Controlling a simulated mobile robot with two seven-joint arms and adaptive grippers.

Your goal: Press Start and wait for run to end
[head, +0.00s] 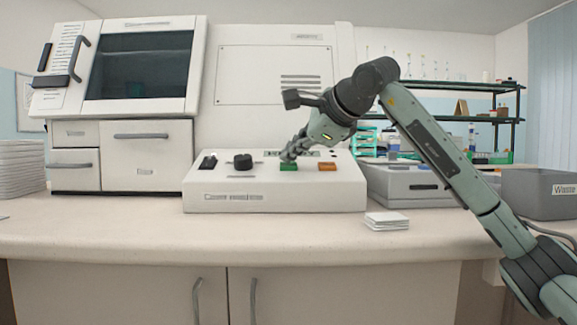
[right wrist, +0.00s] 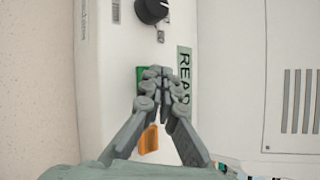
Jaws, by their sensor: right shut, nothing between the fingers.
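The white control panel (head: 225,195) stands on the bench in front of the stainer. It carries a green button (head: 289,168), an orange button (head: 327,167), a black knob (head: 243,161) and a display reading READY (head: 328,153). My right gripper (head: 287,157) is shut and empty, with its fingertips at the green button. In the right wrist view the fingertips (right wrist: 155,72) overlap the green button (right wrist: 140,75) and partly cover the READY display (right wrist: 184,62). I cannot tell whether the button is pressed in. My left gripper is not in view.
The stainer (head: 150,22) with a dark window stands behind at left. A stack of white slides or cards (head: 387,221) lies right of the panel. A grey device (head: 405,187) and a grey Waste bin (head: 540,192) stand further right. The bench front is clear.

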